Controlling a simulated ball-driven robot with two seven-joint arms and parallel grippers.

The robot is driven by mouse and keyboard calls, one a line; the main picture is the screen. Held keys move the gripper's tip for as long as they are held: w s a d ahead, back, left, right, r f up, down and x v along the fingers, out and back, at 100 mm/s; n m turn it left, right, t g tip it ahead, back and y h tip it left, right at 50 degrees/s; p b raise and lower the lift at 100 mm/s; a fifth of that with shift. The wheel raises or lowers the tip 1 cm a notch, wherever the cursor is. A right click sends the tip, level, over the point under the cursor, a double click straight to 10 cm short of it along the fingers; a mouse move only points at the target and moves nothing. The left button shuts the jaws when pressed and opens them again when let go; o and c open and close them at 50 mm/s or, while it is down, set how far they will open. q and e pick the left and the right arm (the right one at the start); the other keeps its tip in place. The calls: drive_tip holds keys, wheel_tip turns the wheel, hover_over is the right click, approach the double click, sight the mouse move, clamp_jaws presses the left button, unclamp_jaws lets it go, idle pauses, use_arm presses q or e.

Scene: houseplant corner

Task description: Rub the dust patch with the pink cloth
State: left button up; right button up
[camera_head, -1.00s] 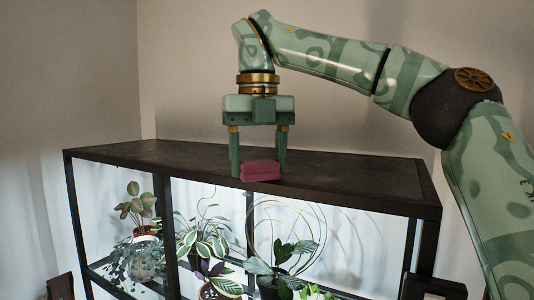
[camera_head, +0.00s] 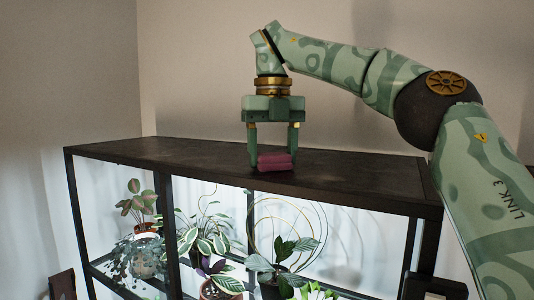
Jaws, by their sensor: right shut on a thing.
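The pink cloth (camera_head: 276,161) is a small folded pad on the dark top of the shelf cabinet (camera_head: 200,155), near its front edge. My right gripper (camera_head: 273,160) points straight down and is shut on the cloth, one finger at each side. The cloth appears to touch the top surface. I cannot make out a dust patch on the dark top; it may be under the cloth or too faint to see. My left gripper is not in view.
Below the top, lit shelves hold several potted plants, among them a striped-leaf plant (camera_head: 206,238) and a plant with gold hoops (camera_head: 283,262). The top is otherwise bare. A wall stands close behind it.

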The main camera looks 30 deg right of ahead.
sight(244, 175)
drive_tip(key=shift+w+d, duration=0.4)
drive_tip(key=shift+d, duration=0.35)
drive_tip(key=shift+w+d, duration=0.35)
drive_tip(key=shift+d, duration=0.4)
drive_tip(key=shift+w+a, duration=0.35)
drive_tip(key=shift+w, duration=0.3)
drive_tip(key=shift+w+a, duration=0.3)
drive_tip(key=shift+s+a+f+b, duration=0.1)
drive_tip(key=shift+s+a+b, duration=0.4)
drive_tip(key=shift+a, duration=0.25)
drive_tip(key=shift+s+a, duration=0.3)
drive_tip(key=shift+a, duration=0.4)
drive_tip(key=shift+s+a+b, duration=0.25)
drive_tip(key=shift+a+b, duration=0.3)
drive_tip(key=shift+s+a+f, duration=0.1)
drive_tip(key=shift+s+a, duration=0.25)
drive_tip(key=shift+a, duration=0.2)
drive_tip(key=shift+s+a+b, duration=0.25)
drive_tip(key=shift+s+a, duration=0.2)
drive_tip(key=shift+a, duration=0.4)
drive_tip(key=shift+s+a+b, duration=0.2)
drive_tip(key=shift+s+a, duration=0.25)
drive_tip(key=shift+a, duration=0.4)
